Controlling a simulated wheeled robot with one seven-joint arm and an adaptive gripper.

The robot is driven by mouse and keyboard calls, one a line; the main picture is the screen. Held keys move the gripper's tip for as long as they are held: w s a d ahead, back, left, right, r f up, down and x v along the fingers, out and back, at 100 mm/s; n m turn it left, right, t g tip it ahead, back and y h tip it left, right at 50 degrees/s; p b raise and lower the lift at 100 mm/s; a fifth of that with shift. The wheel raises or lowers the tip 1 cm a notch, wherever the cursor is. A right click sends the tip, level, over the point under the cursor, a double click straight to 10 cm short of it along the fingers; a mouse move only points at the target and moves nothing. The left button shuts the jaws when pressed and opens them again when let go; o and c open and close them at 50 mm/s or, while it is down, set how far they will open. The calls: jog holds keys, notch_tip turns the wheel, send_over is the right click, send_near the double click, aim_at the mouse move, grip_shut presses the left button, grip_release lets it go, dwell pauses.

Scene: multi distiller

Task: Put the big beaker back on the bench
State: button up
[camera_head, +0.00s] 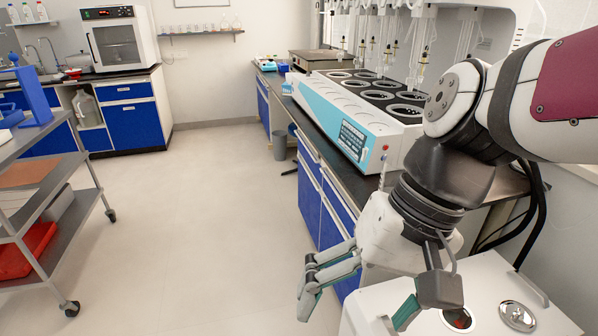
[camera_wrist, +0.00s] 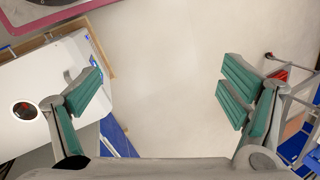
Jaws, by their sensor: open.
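I cannot make out a big beaker in either view. My gripper (camera_head: 352,316) is at the lower right of the head view, beside a white unit at the bench's near end. Its fingers are spread wide and empty. In the wrist view my gripper (camera_wrist: 160,85) shows green finger pads far apart, with only pale floor between them. The bench (camera_head: 307,137) has a dark top and blue fronts and runs along the right side. A large white and light-blue distiller (camera_head: 349,135) with several round heating wells stands on it.
A grey metal cart (camera_head: 70,195) stands at the left, with a red tray (camera_head: 27,250) on its lower shelf. A white oven (camera_head: 118,40) sits on the far counter. A wall shelf (camera_head: 205,33) holds small glassware. A grey bin (camera_head: 278,146) stands by the bench. The middle floor is clear.

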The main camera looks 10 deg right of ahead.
jog(key=s+d+r+n+t+h, duration=0.1)
jog(key=s+d+n+t+h, duration=0.1)
jog(key=d, duration=0.4)
jog(key=shift+s+d+n+h, duration=0.25)
jog(key=shift+s+n+h, duration=0.25)
jog(key=shift+s+h, duration=0.5)
notch_tip(320, 180, up, 12)
jog(key=t+p, duration=0.2)
jog(key=p, duration=0.8)
jog(key=shift+d+r+p, duration=0.15)
jog(key=shift+r+p, duration=0.05)
jog(key=shift+p, duration=0.2)
jog(key=shift+w, duration=0.15)
jog(key=shift+c, duration=0.5)
